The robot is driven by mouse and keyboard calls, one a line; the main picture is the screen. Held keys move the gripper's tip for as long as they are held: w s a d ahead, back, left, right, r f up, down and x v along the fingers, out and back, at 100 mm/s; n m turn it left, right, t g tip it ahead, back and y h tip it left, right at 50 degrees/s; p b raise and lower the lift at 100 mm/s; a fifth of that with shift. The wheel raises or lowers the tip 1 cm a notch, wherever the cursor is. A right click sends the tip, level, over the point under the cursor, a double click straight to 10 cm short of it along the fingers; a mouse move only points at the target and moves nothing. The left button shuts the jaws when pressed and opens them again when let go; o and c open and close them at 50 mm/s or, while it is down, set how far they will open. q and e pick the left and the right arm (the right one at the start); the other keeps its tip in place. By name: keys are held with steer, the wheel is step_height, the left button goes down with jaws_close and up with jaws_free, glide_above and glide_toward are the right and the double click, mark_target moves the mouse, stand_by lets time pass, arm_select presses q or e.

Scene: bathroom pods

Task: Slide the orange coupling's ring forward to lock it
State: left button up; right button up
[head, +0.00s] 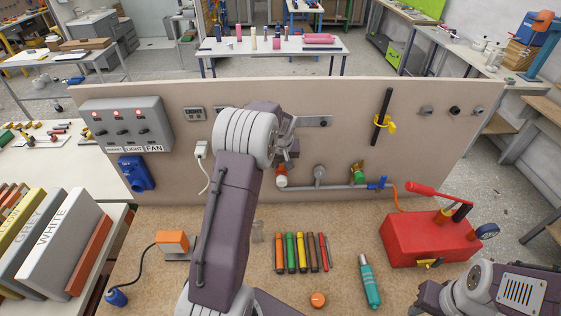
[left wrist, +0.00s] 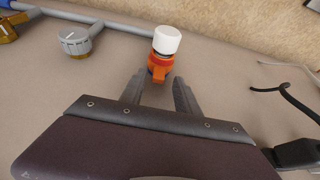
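The orange coupling (left wrist: 157,63) with a white end piece (left wrist: 167,40) shows in the left wrist view, just beyond and between my left fingertips (left wrist: 160,84). In the head view the coupling (head: 281,170) is small at the left end of the grey pipe, and its white end (head: 282,182) points down toward the bench. My left gripper (head: 287,153) is at the panel just above it. Its fingers are open and apart, and I see no clear contact with the ring. My right arm is at the lower right; its fingers are out of view.
The grey pipe (head: 325,187) runs right with a grey knob (head: 320,171), a green valve (head: 358,175) and a blue valve (head: 377,184). A red pump (head: 425,240) stands right. Several coloured markers (head: 290,252) and a teal tool (head: 370,280) lie on the bench.

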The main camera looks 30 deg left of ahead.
arm_select(q)
steer(key=shift+d, duration=0.3)
steer(key=c, duration=0.7)
steer(key=shift+a, duration=0.15)
jaws_close()
